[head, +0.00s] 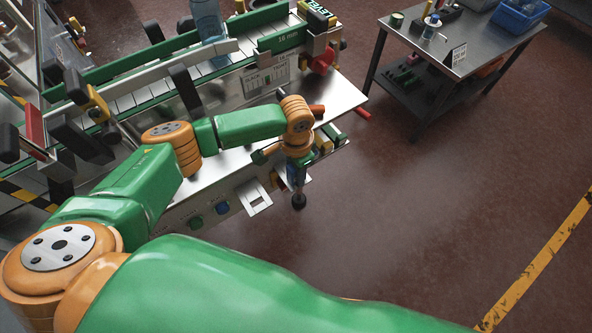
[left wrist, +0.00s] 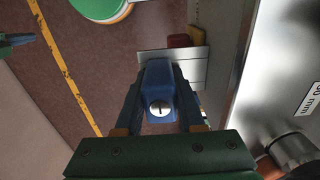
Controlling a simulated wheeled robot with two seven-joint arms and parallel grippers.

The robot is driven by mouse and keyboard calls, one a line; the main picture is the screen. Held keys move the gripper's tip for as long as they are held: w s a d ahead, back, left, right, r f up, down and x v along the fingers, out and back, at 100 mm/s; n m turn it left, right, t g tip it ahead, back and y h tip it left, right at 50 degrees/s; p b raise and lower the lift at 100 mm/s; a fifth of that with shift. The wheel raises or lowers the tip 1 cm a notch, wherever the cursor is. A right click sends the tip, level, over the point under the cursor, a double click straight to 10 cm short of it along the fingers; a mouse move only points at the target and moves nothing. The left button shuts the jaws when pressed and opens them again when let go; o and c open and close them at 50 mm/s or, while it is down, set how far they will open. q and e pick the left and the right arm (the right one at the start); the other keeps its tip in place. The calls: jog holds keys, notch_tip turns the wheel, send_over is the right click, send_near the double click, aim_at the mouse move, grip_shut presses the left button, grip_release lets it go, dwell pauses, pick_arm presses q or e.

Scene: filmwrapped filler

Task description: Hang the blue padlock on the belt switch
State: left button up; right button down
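The blue padlock (left wrist: 160,80) sits between the two fingers of my left gripper (left wrist: 160,95), which is shut on it. Its round keyhole face is turned to the wrist camera. In the head view, the left gripper (head: 297,175) hangs off the front edge of the conveyor machine, with a little of the padlock's blue showing. Nothing in these views can be surely picked out as the belt switch; the front panel carries a green button (head: 195,222) and a blue button (head: 222,207). A dark green shape at the left wrist view's left edge may be my right gripper (left wrist: 17,42).
A light plate (left wrist: 185,65) with red and yellow blocks (left wrist: 180,41) lies beyond the padlock. A square white frame (head: 256,197) projects from the machine's front. A red knob (head: 322,61) stands at the belt's end. A grey workbench (head: 420,42) stands back right; floor between is clear.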

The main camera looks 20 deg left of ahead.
pick_arm(q)
jog(key=o, duration=0.5)
jog(key=shift+a+f, duration=0.1)
jog(key=shift+f, duration=0.05)
